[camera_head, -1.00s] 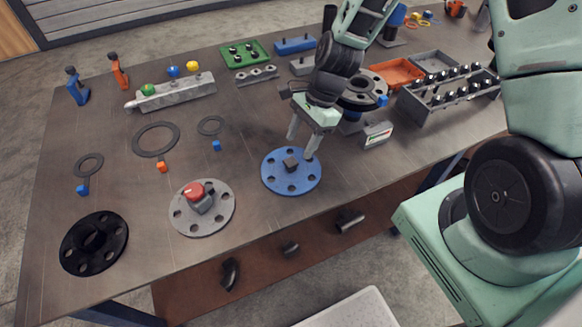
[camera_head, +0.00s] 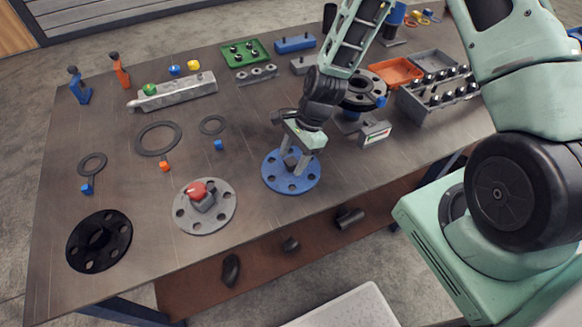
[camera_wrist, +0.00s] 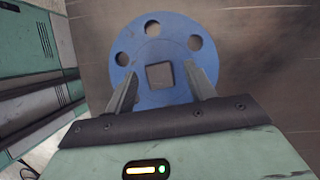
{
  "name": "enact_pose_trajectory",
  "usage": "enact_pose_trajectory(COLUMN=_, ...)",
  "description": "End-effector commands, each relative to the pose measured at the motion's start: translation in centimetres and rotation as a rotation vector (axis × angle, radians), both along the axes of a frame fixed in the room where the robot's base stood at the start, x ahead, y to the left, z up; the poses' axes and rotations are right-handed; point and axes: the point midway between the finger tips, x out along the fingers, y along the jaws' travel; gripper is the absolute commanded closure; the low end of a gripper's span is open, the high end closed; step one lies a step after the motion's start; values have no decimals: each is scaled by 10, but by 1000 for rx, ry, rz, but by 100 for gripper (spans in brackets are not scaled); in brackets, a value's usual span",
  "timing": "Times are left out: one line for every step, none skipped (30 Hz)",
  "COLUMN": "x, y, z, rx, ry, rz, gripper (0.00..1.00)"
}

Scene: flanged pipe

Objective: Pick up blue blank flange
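The blue blank flange (camera_head: 291,184) lies flat on the table, a round disc with several holes and a square grey block (camera_head: 291,160) at its centre. It also shows in the wrist view (camera_wrist: 178,48), where the square top of the block sits beyond and between my fingertips. My gripper (camera_head: 293,166) is over the flange, with its fingers spread on either side of the block. In the wrist view the two fingers (camera_wrist: 163,85) stand apart, with a gap between each finger and the block. The near part of the flange is hidden by my gripper in the wrist view.
A grey flange (camera_head: 182,214) with a red-topped block lies to the left, and a black flange (camera_head: 84,256) farther left. Gasket rings (camera_head: 158,138) lie behind them. A flanged pipe (camera_head: 361,94) and bolt rack (camera_head: 437,94) stand behind to the right. The table's front edge is close.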

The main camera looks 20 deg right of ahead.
Motion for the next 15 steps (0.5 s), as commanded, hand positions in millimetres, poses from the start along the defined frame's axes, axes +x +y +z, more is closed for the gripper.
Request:
enact_pose_trajectory(x=0, y=0, z=0, rx=0, ry=0, rz=0, gripper=57)
enact_pose_trajectory(x=0, y=0, z=0, rx=0, ry=0, rz=0, gripper=65)
enact_pose_trajectory(x=0, y=0, z=0, rx=0, ry=0, rz=0, gripper=76)
enact_pose_trajectory(x=0, y=0, z=0, rx=0, ry=0, rz=0, gripper=84)
enact_pose_trajectory(x=0, y=0, z=0, rx=0, ry=0, rz=0, gripper=93)
enact_pose_trajectory(x=0, y=0, z=0, rx=0, ry=0, rz=0, gripper=100)
enact_pose_trajectory(x=0, y=0, z=0, rx=0, ry=0, rz=0, gripper=100)
enact_pose_trajectory(x=0, y=0, z=1, rx=0, ry=0, rz=0, gripper=100)
enact_pose_trajectory(x=0, y=0, z=1, rx=0, ry=0, rz=0, gripper=100)
enact_pose_trajectory(x=0, y=0, z=1, rx=0, ry=0, rz=0, gripper=100)
enact_pose_trajectory(x=0, y=0, z=1, rx=0, ry=0, rz=0, gripper=100)
enact_pose_trajectory(x=0, y=0, z=1, rx=0, ry=0, rz=0, gripper=100)
enact_pose_trajectory(x=0, y=0, z=1, rx=0, ry=0, rz=0, gripper=100)
enact_pose_trajectory(x=0, y=0, z=1, rx=0, ry=-1, rz=0, gripper=100)
enact_pose_trajectory(x=0, y=0, z=2, rx=0, ry=-1, rz=0, gripper=100)
